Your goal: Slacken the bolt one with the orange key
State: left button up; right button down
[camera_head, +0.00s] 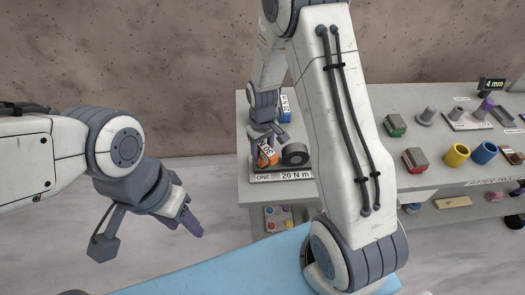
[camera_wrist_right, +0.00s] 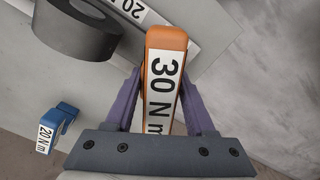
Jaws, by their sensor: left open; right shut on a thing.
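The orange key (camera_head: 268,157) carries a "30 N m" label and also shows in the right wrist view (camera_wrist_right: 162,75). My right gripper (camera_head: 263,140) is shut on it, with purple fingers on both sides. The key is at the plate marked "ONE 20 N m" (camera_head: 283,177), beside a dark grey round piece (camera_head: 295,154). This piece also shows in the wrist view (camera_wrist_right: 75,35). The bolt itself cannot be made out; whether the key touches it is unclear. My left gripper (camera_head: 190,221) is open and empty, left of the slab.
A blue key marked "20 N m" (camera_wrist_right: 58,125) is near the plate. Green (camera_head: 395,125) and red (camera_head: 414,160) blocks, a yellow cup (camera_head: 456,155) and a blue cup (camera_head: 484,152) stand to the right on the grey slab (camera_head: 400,100). A shelf below holds small items.

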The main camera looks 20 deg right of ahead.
aim_at(263, 144)
jog(key=shift+f+b, duration=0.5)
jog(key=shift+f, duration=0.25)
dwell(0.5)
dwell(0.3)
jog(key=n+p, duration=0.1)
jog(key=n, duration=1.1)
jog(key=shift+r+p, duration=1.65)
jog(key=shift+r, duration=0.1)
jog(key=shift+r, duration=0.1)
jog(key=shift+r+p, duration=2.1)
jog(key=shift+r, duration=0.35)
